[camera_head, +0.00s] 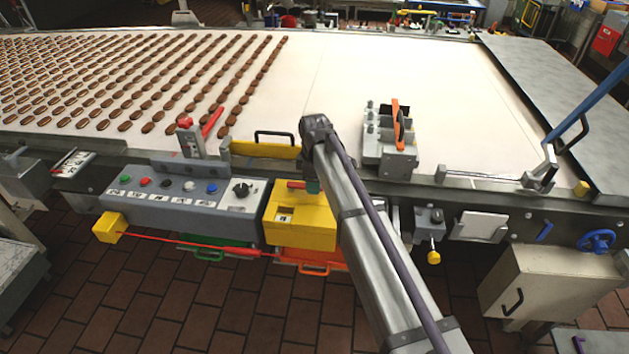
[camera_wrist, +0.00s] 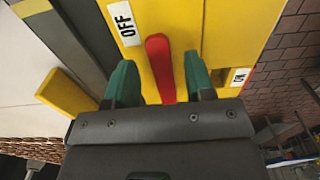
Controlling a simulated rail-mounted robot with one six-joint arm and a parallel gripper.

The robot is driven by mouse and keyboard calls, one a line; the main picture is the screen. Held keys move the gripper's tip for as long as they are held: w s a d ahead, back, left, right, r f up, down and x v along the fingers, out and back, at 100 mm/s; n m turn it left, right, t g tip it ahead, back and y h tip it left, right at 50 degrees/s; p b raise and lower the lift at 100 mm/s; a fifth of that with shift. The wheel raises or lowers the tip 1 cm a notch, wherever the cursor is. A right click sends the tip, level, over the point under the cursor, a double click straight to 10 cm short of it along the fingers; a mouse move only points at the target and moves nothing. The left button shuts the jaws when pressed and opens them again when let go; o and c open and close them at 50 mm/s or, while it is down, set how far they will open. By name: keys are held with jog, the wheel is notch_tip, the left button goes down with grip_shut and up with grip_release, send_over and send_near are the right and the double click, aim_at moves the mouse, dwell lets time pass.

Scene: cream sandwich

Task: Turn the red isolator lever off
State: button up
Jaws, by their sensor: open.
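The red isolator lever (camera_wrist: 158,58) is on the face of a yellow box (camera_wrist: 230,30) in the wrist view. A white OFF label (camera_wrist: 124,22) is at its upper left and an ON label (camera_wrist: 239,77) at its lower right. My gripper (camera_wrist: 160,80) is open, with one green finger on each side of the lever and a gap to each. The lever's lower end is hidden behind the gripper body. In the head view, the yellow box (camera_head: 300,221) stands at the conveyor's front edge, with the lever (camera_head: 296,185) above it. My arm hides most of the gripper there.
A grey button panel (camera_head: 180,203) is left of the box, with a red-handled bracket (camera_head: 212,121) above it. An orange-handled grey unit (camera_head: 390,145) stands right of my arm. The conveyor (camera_head: 330,80) carries rows of brown biscuits at left. A red cord (camera_head: 175,241) runs below the panel.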

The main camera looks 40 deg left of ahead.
notch_tip(320, 180, up, 11)
jog(key=p, duration=1)
jog(key=shift+f, duration=0.15)
jog(key=shift+f, duration=0.1)
jog(key=s+d+f+m+b, duration=0.1)
jog(key=d+m, duration=0.7)
jog(key=d, duration=1.2)
jog(key=s+d+m, duration=0.4)
jog(key=d+m, duration=0.4)
jog(key=d, duration=1.1)
jog(key=s+d+f+m+b, duration=0.1)
jog(key=d+m, duration=0.6)
jog(key=d, duration=1.3)
jog(key=shift+s+d+f+m+b, duration=0.3)
jog(key=shift+s+m+b, duration=0.1)
jog(key=shift+s, duration=0.45)
